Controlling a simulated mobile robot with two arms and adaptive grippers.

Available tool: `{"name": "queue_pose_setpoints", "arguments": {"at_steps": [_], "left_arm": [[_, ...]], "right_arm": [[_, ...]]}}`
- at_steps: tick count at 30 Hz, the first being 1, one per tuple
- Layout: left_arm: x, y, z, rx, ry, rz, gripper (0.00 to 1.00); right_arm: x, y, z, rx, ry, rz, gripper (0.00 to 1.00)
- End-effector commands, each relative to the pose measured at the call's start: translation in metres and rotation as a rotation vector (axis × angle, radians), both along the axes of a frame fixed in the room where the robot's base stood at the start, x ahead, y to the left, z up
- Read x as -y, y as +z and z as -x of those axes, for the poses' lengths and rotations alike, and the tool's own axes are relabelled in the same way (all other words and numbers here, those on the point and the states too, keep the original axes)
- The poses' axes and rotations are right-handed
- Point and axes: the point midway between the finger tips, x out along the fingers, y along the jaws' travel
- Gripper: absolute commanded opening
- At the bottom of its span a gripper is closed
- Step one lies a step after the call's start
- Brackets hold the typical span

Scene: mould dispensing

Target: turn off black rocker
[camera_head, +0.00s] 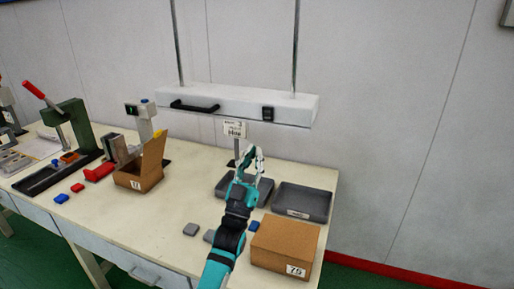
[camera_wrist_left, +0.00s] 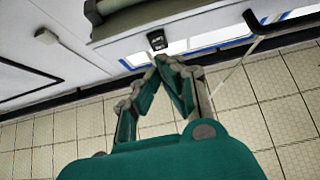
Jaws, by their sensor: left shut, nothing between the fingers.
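The black rocker (camera_head: 268,113) is a small dark switch on the front face of the white hanging box (camera_head: 215,104), towards its right end. In the left wrist view the rocker (camera_wrist_left: 157,40) shows just beyond the fingertips. My left gripper (camera_head: 252,152) is shut and empty, pointing up, below and slightly left of the rocker in the head view. Its fingertips (camera_wrist_left: 166,60) appear close to the rocker in the left wrist view, but I see a gap in the picture. I cannot tell which way the rocker is tipped. My right gripper is not in view.
A black handle (camera_head: 195,107) is on the box's left part. Below are a label sign (camera_head: 234,129), grey trays (camera_head: 302,212), a closed carton (camera_head: 286,240), an open carton (camera_head: 150,179) and a green press (camera_head: 72,125) on the table.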

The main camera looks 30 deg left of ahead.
Motion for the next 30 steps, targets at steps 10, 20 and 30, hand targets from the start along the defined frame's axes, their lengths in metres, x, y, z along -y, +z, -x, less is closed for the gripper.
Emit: {"name": "queue_pose_setpoints", "arguments": {"at_steps": [10, 20, 30], "left_arm": [[0.005, -0.028, 0.021, 0.001, 0.001, 0.0, 0.0], [0.005, -0.028, 0.021, 0.0, 0.0, 0.0, 0.0], [0.01, -0.041, 0.019, -0.072, -0.009, 0.009, 0.0]], "right_arm": [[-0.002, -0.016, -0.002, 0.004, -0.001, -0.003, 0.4], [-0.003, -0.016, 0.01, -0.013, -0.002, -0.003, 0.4], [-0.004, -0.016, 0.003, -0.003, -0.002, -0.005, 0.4]]}}
